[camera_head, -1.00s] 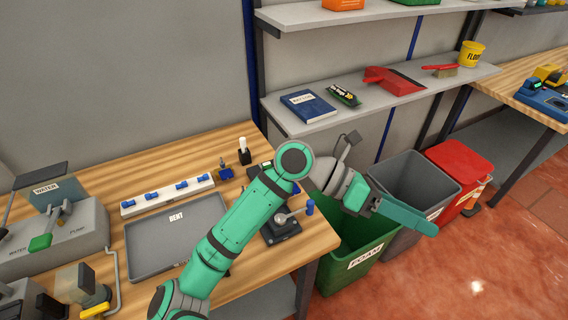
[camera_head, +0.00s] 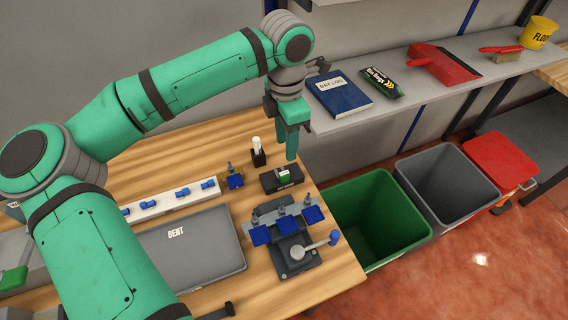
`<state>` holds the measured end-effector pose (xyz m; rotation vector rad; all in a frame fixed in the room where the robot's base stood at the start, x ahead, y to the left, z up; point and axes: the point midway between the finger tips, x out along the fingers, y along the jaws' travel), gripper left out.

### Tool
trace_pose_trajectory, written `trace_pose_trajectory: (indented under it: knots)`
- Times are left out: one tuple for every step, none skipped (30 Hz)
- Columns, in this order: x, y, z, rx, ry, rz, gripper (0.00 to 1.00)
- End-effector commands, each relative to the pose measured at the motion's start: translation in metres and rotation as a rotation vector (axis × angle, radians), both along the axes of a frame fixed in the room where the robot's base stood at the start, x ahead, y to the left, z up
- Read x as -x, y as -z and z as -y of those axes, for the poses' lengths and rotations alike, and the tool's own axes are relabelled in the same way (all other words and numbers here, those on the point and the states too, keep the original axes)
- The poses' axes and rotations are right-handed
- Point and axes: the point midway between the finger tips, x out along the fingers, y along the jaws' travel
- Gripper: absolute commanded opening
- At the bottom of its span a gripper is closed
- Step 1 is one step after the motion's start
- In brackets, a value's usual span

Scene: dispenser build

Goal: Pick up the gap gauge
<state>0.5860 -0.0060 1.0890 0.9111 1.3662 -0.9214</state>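A small green-topped piece (camera_head: 284,174), which looks like the gap gauge, sits in a black holder (camera_head: 287,186) with a small label at the bench's back right. The label is too small to read. My gripper (camera_head: 291,157) points down just above and behind this piece, apart from it as far as I can see. Its green fingers are seen nearly edge-on, so the space between them does not show. Nothing is visible in them.
A black fixture (camera_head: 297,262) with blue parts and a lever stands in front of the holder. A black stand with a white-topped item (camera_head: 257,152) is to the left. The grey BENT tray (camera_head: 190,250) lies further left. A shelf (camera_head: 420,88) and green bin (camera_head: 375,215) are to the right.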

Motion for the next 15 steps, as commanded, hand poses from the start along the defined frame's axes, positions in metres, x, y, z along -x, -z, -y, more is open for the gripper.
trace_pose_trajectory:
  knots:
    - [0.000, 0.004, -0.003, -0.009, -0.003, 0.000, 0.38]
    - [0.000, 0.007, -0.003, -0.009, -0.003, -0.001, 0.38]
    - [0.000, 0.013, -0.004, -0.010, -0.003, -0.002, 0.38]
    - [0.000, 0.018, -0.003, -0.009, -0.003, -0.001, 0.38]
    - [0.000, 0.022, -0.003, -0.009, -0.003, 0.000, 0.38]
    - [0.001, 0.029, -0.003, -0.007, -0.002, -0.001, 0.38]
    - [0.001, 0.033, -0.003, -0.008, -0.003, -0.002, 0.38]
    - [0.000, 0.037, -0.003, -0.008, -0.003, -0.001, 0.38]
    - [0.000, 0.042, -0.003, -0.008, -0.003, -0.001, 0.38]
    - [0.000, 0.045, -0.003, -0.007, -0.003, -0.001, 0.38]
    - [0.000, 0.048, -0.003, -0.007, -0.003, -0.001, 0.38]
    - [0.000, 0.051, -0.003, -0.008, -0.003, 0.000, 0.38]
    - [0.000, 0.052, -0.003, -0.008, -0.003, 0.000, 0.38]
    - [0.000, 0.053, -0.003, -0.008, -0.003, 0.001, 0.38]
    - [0.001, 0.055, -0.003, -0.008, -0.002, 0.001, 0.38]
